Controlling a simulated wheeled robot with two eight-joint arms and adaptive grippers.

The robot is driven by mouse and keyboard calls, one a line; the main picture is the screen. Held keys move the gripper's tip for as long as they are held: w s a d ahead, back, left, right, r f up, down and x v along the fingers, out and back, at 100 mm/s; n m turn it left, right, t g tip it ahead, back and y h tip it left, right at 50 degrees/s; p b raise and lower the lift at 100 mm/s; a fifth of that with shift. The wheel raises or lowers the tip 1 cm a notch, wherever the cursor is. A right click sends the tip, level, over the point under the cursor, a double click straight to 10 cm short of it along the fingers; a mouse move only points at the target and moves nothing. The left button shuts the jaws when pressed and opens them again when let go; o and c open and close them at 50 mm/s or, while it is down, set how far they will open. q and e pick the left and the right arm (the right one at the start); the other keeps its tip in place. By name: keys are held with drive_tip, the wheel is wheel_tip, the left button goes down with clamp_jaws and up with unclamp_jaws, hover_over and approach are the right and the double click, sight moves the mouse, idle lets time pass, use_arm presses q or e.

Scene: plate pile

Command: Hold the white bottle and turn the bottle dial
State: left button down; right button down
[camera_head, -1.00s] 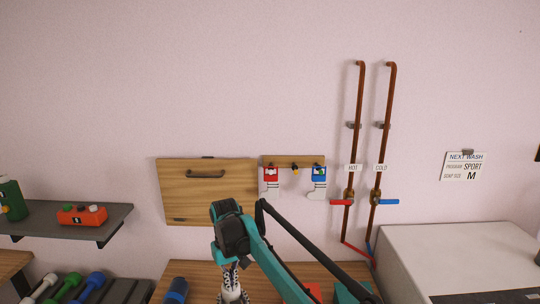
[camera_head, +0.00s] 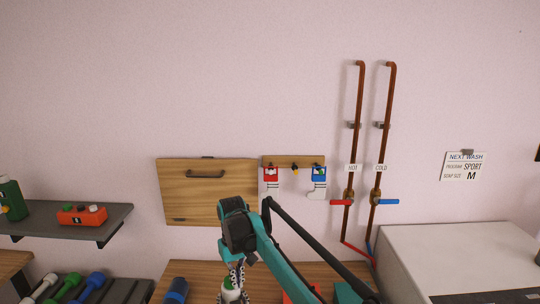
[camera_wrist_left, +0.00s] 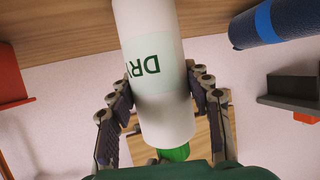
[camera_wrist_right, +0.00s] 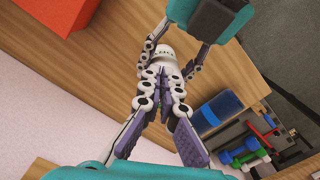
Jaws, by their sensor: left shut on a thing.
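The white bottle (camera_wrist_left: 155,60) has a pale label with green lettering reading "DRY" and a green dial (camera_wrist_left: 172,153) at one end. My left gripper (camera_wrist_left: 155,90) is shut on the bottle, one finger on each side. In the head view the white bottle (camera_head: 230,296) stands at the bottom edge, partly cut off, with green at its top. My right gripper (camera_head: 236,270) points down just above that top. In the right wrist view its fingertips (camera_wrist_right: 164,76) are close together in front of the bottle and hide the dial; whether they touch it is unclear.
A blue cylinder (camera_head: 176,290) stands on the wooden table (camera_head: 203,272) left of the bottle. A red object (camera_wrist_right: 68,12) is on the other side. Dumbbells (camera_head: 70,287) lie on a rack at left. A shelf (camera_head: 118,217) holds a green bottle and a red box.

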drive_tip(key=shift+d, duration=0.1)
wheel_tip(320, 180, up, 6)
drive_tip(key=shift+s+d, duration=0.2)
idle(0.6)
drive_tip(key=shift+a, duration=0.1)
drive_tip(key=shift+s+a+f, duration=0.15)
drive_tip(key=shift+a+f, duration=0.3)
drive_tip(key=shift+f, duration=0.55)
drive_tip(key=shift+s+a+f, duration=0.15)
drive_tip(key=shift+a+f, duration=0.3)
drive_tip(key=shift+f, duration=0.55)
drive_tip(key=shift+s+a+f, duration=0.15)
drive_tip(key=shift+a+f, duration=0.3)
drive_tip(key=shift+f, duration=0.55)
drive_tip(key=shift+w+d, duration=0.15)
drive_tip(key=shift+d, duration=0.15)
drive_tip(key=shift+w+d, duration=0.45)
drive_tip(key=shift+d, duration=0.3)
